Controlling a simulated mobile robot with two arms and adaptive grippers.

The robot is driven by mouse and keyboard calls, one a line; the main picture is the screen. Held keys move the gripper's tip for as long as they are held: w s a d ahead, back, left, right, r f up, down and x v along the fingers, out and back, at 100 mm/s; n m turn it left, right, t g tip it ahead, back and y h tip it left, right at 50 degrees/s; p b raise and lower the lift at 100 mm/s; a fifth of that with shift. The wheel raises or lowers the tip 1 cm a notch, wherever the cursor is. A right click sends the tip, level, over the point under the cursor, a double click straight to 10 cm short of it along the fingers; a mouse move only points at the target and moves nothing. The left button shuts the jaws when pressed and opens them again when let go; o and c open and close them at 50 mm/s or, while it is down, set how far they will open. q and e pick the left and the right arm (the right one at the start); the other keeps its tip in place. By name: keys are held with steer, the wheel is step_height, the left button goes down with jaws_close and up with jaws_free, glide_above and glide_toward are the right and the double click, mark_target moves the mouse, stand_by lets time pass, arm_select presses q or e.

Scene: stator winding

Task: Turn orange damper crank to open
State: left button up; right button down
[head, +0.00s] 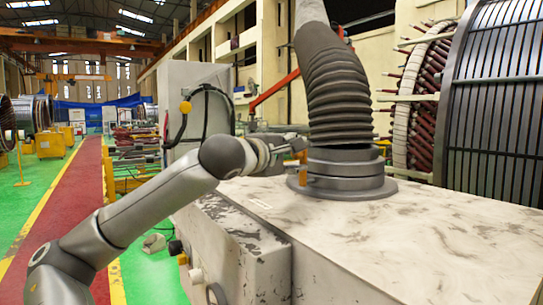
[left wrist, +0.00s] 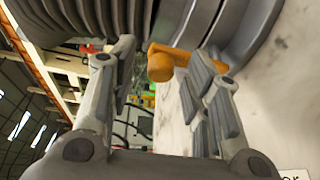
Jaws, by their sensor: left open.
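The orange damper crank (head: 303,170) sits on the left side of the grey round duct collar (head: 345,170), under the ribbed hose. In the left wrist view the crank (left wrist: 165,62) shows as a short orange lever with a rounded end, beside the collar's bands. My left gripper (head: 290,146) reaches in from the left, close to the crank. In the left wrist view the left gripper (left wrist: 165,85) is open, and the crank shows between its fingers, toward their tips. I cannot tell whether a finger touches it. My right gripper is not in view.
The collar stands on a worn white machine top (head: 420,230), which is clear in front and to the right. A grey ribbed hose (head: 335,90) rises above it. A large stator (head: 490,90) stands at the right. A grey cabinet (head: 190,100) with cables is behind my left arm.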

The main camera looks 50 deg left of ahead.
arm_select(q)
steer(key=v, duration=1.1)
steer(key=shift+s, duration=0.2)
stand_by(0.4)
